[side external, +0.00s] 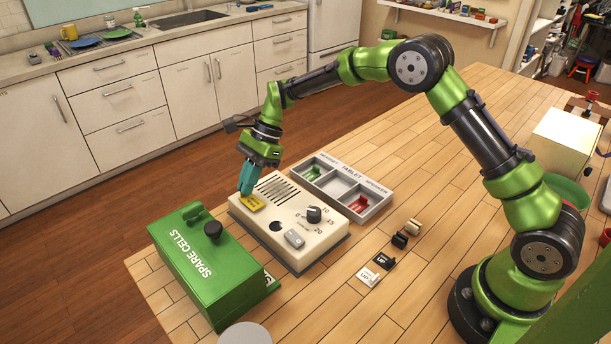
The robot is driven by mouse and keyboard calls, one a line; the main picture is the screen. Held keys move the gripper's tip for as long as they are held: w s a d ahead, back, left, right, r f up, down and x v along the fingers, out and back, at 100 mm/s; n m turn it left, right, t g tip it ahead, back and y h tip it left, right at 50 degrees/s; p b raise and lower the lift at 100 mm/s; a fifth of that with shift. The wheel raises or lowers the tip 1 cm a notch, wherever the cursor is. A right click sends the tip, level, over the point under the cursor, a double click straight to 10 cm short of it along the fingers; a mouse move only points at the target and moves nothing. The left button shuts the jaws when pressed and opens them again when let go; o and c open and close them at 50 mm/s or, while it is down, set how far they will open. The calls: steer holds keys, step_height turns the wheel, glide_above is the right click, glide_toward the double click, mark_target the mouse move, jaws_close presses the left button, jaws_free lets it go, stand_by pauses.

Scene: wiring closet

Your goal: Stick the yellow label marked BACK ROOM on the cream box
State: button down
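The cream box (322,238) stands on the wooden table, with slots, a dark dial with numbers, a round dark hole and a grey switch on its top. A yellow label (252,203) is at the far left corner of the box's top, flat or nearly so. Its marking is too small to read. My gripper (245,190) points down at this corner, its teal fingertips at the label's upper edge. I cannot tell whether the fingers grip the label or only touch it, or whether the label touches the box.
A green SPARE CELLS box (190,268) with a dark knob stands close left of the cream box. A grey tray (375,208) with green and red pieces lies behind right. Small black and white pieces (384,261) lie to the right.

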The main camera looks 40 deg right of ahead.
steer(key=shift+f, duration=0.5)
stand_by(0.8)
steer(key=c, duration=1.3)
jaws_free()
steer(key=shift+o, duration=0.2)
steer(key=shift+r, duration=0.1)
steer(key=v, duration=1.7)
steer(key=s+d+r+n+t+h, duration=0.1)
steer(key=s+n, duration=0.3)
steer(key=s, duration=0.5)
steer(key=s+d+r+n+t+h, duration=0.1)
steer(key=s+n, duration=0.4)
steer(key=s, duration=0.5)
steer(key=s+d+r+n+t+h, duration=0.1)
steer(key=s+n+t, duration=0.4)
steer(key=s, duration=0.5)
steer(key=shift+r+h, duration=0.65)
steer(key=shift+h, duration=0.05)
